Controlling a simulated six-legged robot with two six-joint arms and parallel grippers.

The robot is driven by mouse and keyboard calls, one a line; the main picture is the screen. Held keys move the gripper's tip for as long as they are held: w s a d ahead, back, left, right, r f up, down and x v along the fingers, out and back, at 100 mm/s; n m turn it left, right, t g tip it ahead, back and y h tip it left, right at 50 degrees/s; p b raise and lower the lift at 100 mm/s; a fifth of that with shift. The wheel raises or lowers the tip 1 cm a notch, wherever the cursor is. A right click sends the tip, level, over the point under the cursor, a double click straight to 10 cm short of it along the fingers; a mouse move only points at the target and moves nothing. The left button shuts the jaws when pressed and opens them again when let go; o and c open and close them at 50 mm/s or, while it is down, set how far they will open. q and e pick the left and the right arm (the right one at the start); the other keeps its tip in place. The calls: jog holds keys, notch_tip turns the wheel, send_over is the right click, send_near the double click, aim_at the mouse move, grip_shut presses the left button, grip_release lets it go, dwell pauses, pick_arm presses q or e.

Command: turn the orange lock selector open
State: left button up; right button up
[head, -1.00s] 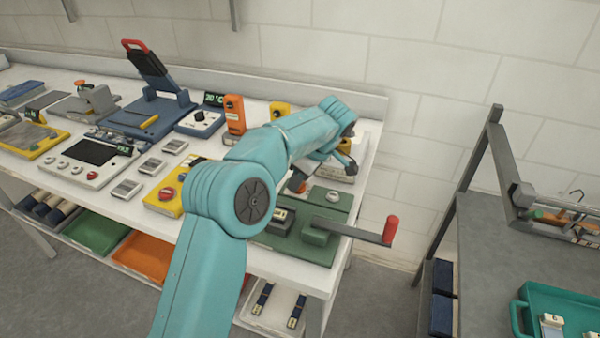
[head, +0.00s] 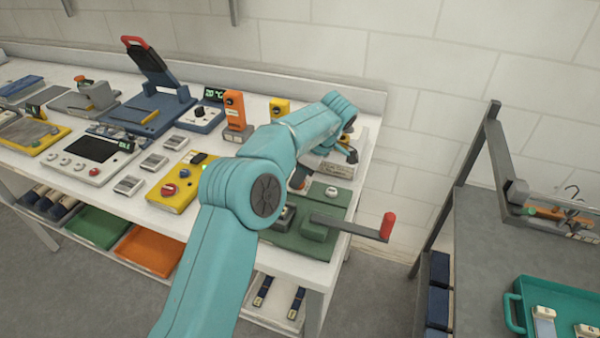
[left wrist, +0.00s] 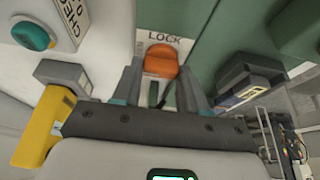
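The orange lock selector (left wrist: 160,61) shows in the left wrist view, beneath a white label reading LOCK (left wrist: 165,38), on a panel with green and pale parts. My left gripper (left wrist: 160,88) is open there, its two grey fingers apart on either side of the selector's line. Whether the fingers touch it, I cannot tell. A dark slim part stands between the fingers. In the head view my left arm reaches over the bench, and its forearm largely hides the gripper and the selector. My right gripper is not in view.
A green fixture (head: 285,241) with a red-tipped lever (head: 388,226) sits at the bench's right end. A yellow control box (head: 178,196) and an orange upright device (head: 235,110) stand close to my arm. A teal tray (head: 512,312) lies on the right-hand table.

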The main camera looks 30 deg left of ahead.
pick_arm(q)
jog(key=o, duration=0.4)
jog(key=shift+r, duration=0.15)
jog(key=p+v, duration=0.7)
jog(key=v, duration=0.9)
jog(key=shift+d+p, duration=0.25)
jog(key=shift+p, duration=0.15)
jog(key=shift+s, duration=0.15)
